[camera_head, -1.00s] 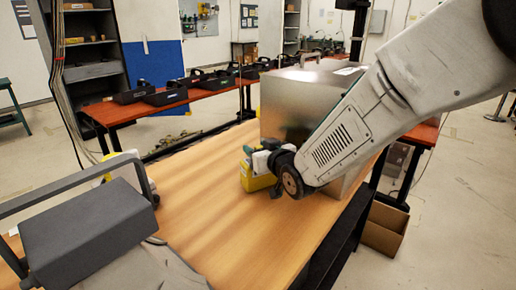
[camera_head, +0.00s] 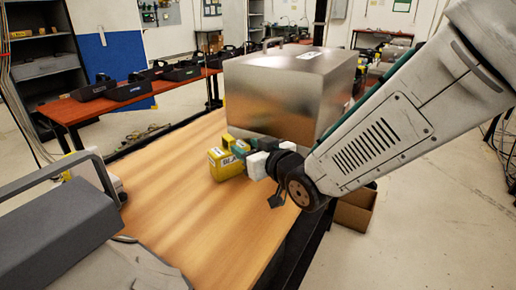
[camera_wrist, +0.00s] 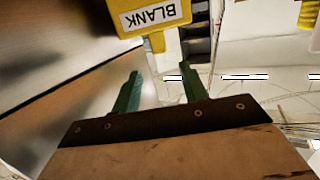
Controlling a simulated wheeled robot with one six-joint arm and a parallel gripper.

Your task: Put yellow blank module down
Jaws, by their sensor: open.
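The yellow blank module (camera_head: 223,164) is on the wooden table, left of my gripper (camera_head: 244,153), with part of its "BLANK" label showing. In the wrist view the yellow module (camera_wrist: 152,18) is at the top edge, its label upside down. My gripper's two green fingers (camera_wrist: 160,69) are spread, with nothing between them. The module lies beyond the fingertips and looks clear of them. Its far side is cut off by the frame. Another yellow patch behind the fingers in the head view is too small to identify.
A large shiny metal box (camera_head: 285,92) stands on the table (camera_head: 190,210) just behind my gripper. An open cardboard box (camera_head: 355,208) is on the floor at right. Black trays (camera_head: 128,89) line a red table behind.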

